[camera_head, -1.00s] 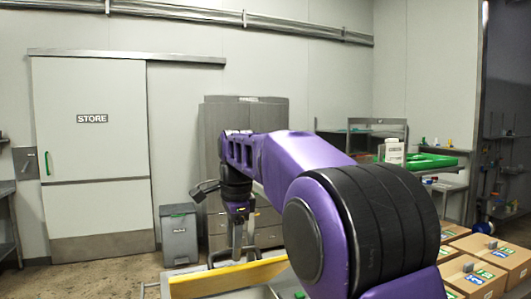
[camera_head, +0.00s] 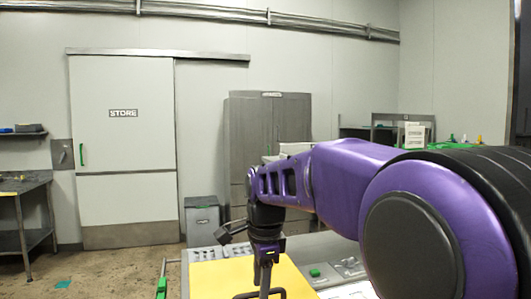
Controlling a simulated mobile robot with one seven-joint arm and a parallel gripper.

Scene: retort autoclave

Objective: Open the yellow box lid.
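The yellow lid (camera_head: 225,279) shows at the bottom of the head view as a broad flat panel, cut off by the lower edge. I cannot tell its exact tilt. A dark handle-like bar (camera_head: 246,296) is at its lower part, partly out of frame. My gripper (camera_head: 265,287) points down over the lid, at or very near this bar. Its fingers overlap in this view, so I cannot tell whether they are open or shut on the bar. The box below the lid is hidden or out of frame.
A grey worktop with small pieces (camera_head: 207,254) lies behind the lid, with a green item (camera_head: 315,272) on its right. A green-ended rail (camera_head: 162,287) is at left. A grey bin (camera_head: 202,220) and cabinet (camera_head: 262,120) stand behind. Floor at left is mostly open.

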